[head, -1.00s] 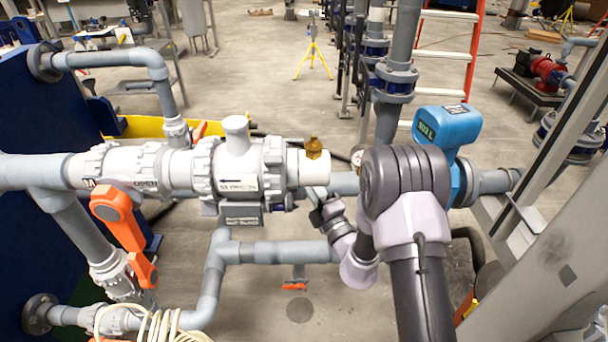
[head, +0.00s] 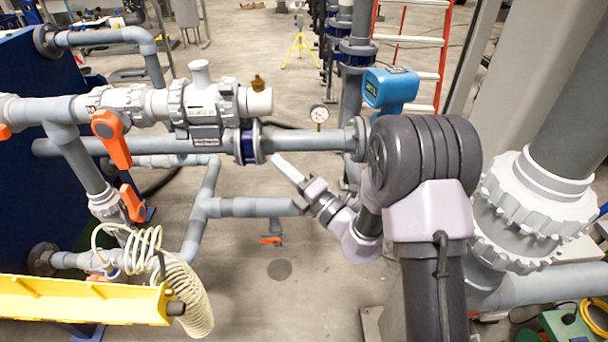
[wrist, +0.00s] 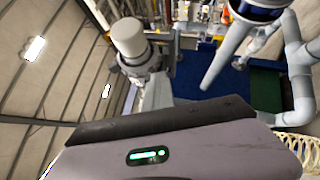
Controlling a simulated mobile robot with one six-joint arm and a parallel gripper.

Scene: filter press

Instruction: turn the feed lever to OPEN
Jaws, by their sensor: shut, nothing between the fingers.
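A large orange lever (head: 112,138) hangs from the white valve on the upper pipe at the left of the head view, slanting down and slightly right. A second orange lever (head: 131,203) sits below it on the slanting pipe. No label is readable to tell which is the feed lever. My gripper (head: 288,168) is in mid-picture, shut and empty, pointing up and left. It is well right of both levers and appears apart from the pipes. In the wrist view a housing with a green light fills the bottom and the fingertips are hidden; no orange lever is clear there.
A yellow beam (head: 85,299) crosses the lower left, with a coiled cream hose (head: 188,300) beside it. A pressure gauge (head: 319,114) and a blue transmitter (head: 390,88) stand behind my arm. Open floor shows at lower middle.

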